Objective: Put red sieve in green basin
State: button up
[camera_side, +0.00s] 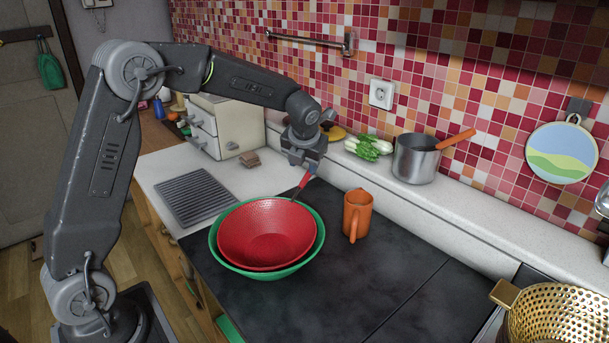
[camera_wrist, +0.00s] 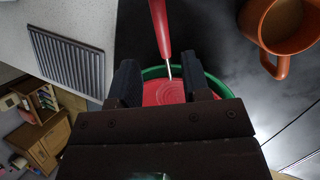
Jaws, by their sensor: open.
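The red sieve (camera_side: 267,233) sits inside the green basin (camera_side: 318,246) on the dark counter in the side view, its bowl within the basin's rim. Its red handle (camera_side: 304,181) sticks up and back over the rim toward my gripper (camera_side: 306,163). In the wrist view, the handle (camera_wrist: 160,28) passes above and between the two fingers of my gripper (camera_wrist: 163,88), which are apart and not closed on it. Part of the red bowl (camera_wrist: 163,93) and the green rim (camera_wrist: 212,82) show beyond the fingers. The basin's inside is mostly hidden by the sieve.
An orange mug (camera_side: 357,214) stands right of the basin. A steel pot (camera_side: 416,158) with an orange handle and green vegetables (camera_side: 368,147) are on the back ledge. A gold colander (camera_side: 560,315) is at the front right. The dark counter between is clear.

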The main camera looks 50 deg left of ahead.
jog(key=s+d+r+n+t+h, duration=0.1)
jog(key=s+d+r+n, duration=0.35)
jog(key=s+n, duration=0.25)
jog(key=s+d+r+n+h, duration=0.1)
jog(key=s+d+r+n, duration=0.2)
jog(key=s+r+n, duration=0.3)
jog(key=s+d+f+n+h, duration=0.1)
jog(key=s+d+n, duration=0.1)
jog(key=s+n, duration=0.6)
jog(key=s+d+f+n+t, duration=0.1)
jog(key=s+d+f+n, duration=0.1)
jog(key=s+n, duration=0.7)
jog(key=shift+d+n+h, duration=0.4)
jog(key=shift+d+n, duration=0.1)
jog(key=shift+n, duration=0.2)
